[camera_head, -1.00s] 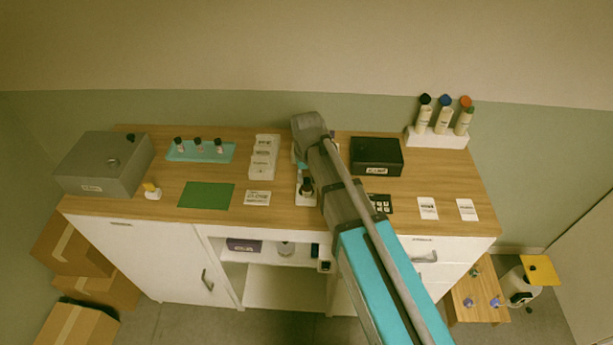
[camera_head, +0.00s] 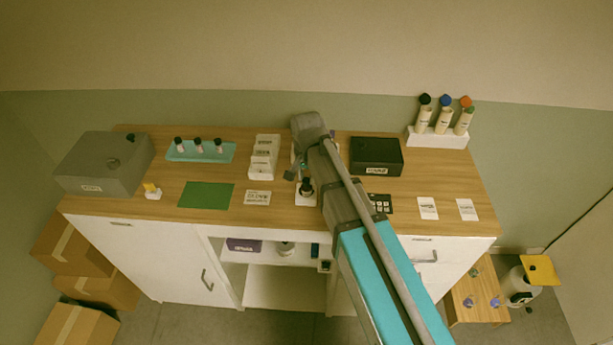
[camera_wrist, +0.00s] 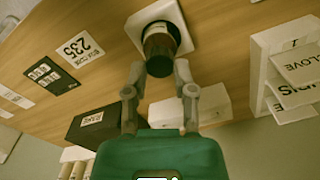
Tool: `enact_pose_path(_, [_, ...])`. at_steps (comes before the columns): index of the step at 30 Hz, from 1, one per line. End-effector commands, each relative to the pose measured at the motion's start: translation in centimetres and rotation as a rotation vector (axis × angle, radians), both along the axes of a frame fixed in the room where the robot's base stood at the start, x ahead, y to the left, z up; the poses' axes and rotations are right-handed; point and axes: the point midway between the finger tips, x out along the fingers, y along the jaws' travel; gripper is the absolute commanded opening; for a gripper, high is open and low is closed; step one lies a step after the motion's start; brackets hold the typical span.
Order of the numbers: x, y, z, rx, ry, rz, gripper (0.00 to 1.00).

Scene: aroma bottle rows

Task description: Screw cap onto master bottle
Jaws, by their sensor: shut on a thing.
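The master bottle (camera_wrist: 160,32), dark brown with a white label band, stands on a white square base (camera_wrist: 178,14). In the head view the bottle (camera_head: 306,188) is just left of my arm. A dark cap (camera_wrist: 159,66) is at its top end, between my fingertips. My gripper (camera_wrist: 158,72) is shut on the cap; one finger is on each side. In the head view my gripper (camera_head: 298,172) is partly hidden by my wrist. The wrist view does not show clearly how far the cap is seated on the neck.
A black box (camera_head: 376,156) is right of my arm. A white rack of cards (camera_head: 264,158) is to the left. A teal tray (camera_head: 200,152) with several small bottles, a green mat (camera_head: 206,195) and a grey box (camera_head: 103,163) are farther left. A white tube rack (camera_head: 437,137) is at back right.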

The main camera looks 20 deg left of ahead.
Motion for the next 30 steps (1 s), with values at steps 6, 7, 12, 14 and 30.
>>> enact_pose_path(6, [-0.04, -0.03, -0.07, -0.001, 0.001, -0.165, 0.0])
enact_pose_path(7, [-0.03, -0.02, -0.07, -0.001, 0.001, -0.188, 0.0])
enact_pose_path(12, [-0.03, -0.02, -0.08, -0.001, 0.0, -0.319, 0.0])
enact_pose_path(14, [-0.04, -0.03, -0.08, -0.001, 0.0, -0.365, 0.0])
enact_pose_path(30, [-0.02, -0.03, -0.1, 0.0, 0.0, -0.708, 0.0])
